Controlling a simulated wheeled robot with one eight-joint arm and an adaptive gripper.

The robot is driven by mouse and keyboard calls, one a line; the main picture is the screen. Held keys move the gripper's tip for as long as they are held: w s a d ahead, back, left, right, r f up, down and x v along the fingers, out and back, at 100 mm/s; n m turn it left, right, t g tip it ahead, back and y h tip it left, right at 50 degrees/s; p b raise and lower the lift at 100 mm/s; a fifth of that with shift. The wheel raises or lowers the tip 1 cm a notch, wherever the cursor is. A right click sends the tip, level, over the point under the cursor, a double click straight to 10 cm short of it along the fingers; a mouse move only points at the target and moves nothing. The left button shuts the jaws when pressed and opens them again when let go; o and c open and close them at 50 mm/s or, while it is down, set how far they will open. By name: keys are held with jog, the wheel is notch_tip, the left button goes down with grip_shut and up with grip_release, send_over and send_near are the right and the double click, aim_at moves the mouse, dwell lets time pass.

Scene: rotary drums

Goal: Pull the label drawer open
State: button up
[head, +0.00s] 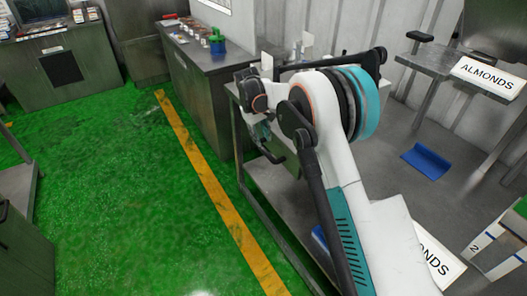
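My white and teal arm rises from the bottom right and bends over the bench. Its end, with my gripper (262,129), is small and dark near the bench's left edge, close to the drawer handle. I cannot tell whether it touches the handle. The fingers are not clear.
A yellow line (212,184) crosses the open green floor on the left. A dark cabinet (205,95) with jars stands behind the bench. A table at right carries an ALMONDS sign (489,77). A blue scoop-like piece (426,161) lies on the grey surface below.

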aim_at(264, 150)
jog(key=f, duration=0.2)
jog(key=f+b, duration=0.1)
jog(key=f, duration=0.1)
jog(key=d+f+b, duration=0.1)
jog(key=f, duration=0.2)
jog(key=shift+w, duration=0.35)
jog(key=shift+r, duration=0.1)
jog(key=shift+c, duration=0.5)
grip_shut()
